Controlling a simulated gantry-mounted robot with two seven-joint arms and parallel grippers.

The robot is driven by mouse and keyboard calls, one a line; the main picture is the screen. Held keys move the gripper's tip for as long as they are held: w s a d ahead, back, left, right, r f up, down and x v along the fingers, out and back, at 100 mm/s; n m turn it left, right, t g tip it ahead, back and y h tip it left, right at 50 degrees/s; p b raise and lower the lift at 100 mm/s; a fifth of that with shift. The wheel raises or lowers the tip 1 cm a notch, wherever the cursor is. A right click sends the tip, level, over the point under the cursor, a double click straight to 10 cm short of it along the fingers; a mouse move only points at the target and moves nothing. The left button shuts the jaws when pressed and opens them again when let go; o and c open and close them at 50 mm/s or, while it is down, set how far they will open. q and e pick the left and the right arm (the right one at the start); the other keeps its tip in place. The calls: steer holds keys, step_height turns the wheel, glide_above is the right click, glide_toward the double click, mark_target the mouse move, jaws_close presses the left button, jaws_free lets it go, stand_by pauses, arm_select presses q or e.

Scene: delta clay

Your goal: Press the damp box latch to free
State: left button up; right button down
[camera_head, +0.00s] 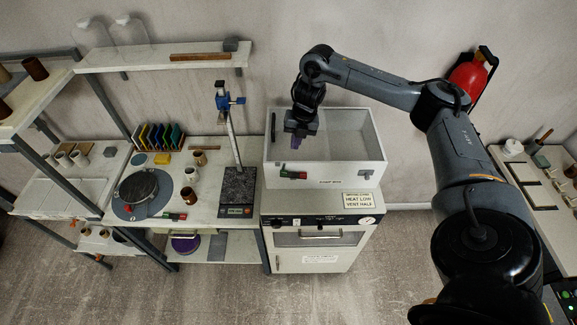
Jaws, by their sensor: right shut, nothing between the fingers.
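The damp box (370,168) is a white, open-topped box on top of a white cabinet. A small label is on its front wall. A small green and red part (293,175), which looks like the latch, sits at the left of the front wall. My right gripper (296,142) points down over the left part of the box, behind the latch and apart from it in the picture. Its fingers are shut and empty. How high its tips are above the box floor is hard to tell. My left gripper is not in view.
The cabinet (318,262) under the box has a gauge and a warning sign. Left of it, a bench holds a stand with a blue clamp (229,100), a turntable (138,190) and small cups. A shelf (165,58) is above. A red extinguisher (467,77) hangs at the right.

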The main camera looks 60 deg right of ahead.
steer(key=b, duration=0.4)
glide_toward(287, 173)
steer(key=shift+w+a+f, duration=0.1)
steer(key=shift+a+f, duration=0.05)
steer(key=shift+f, duration=0.25)
steer(key=shift+w+f+p, duration=0.1)
steer(key=shift+f+p, duration=0.3)
steer(key=shift+p, duration=0.2)
steer(key=f, duration=0.3)
steer(key=f+p, duration=0.1)
steer(key=f, duration=0.1)
steer(key=shift+w+a, duration=0.25)
steer(key=shift+w, duration=0.15)
steer(key=shift+d, duration=0.1)
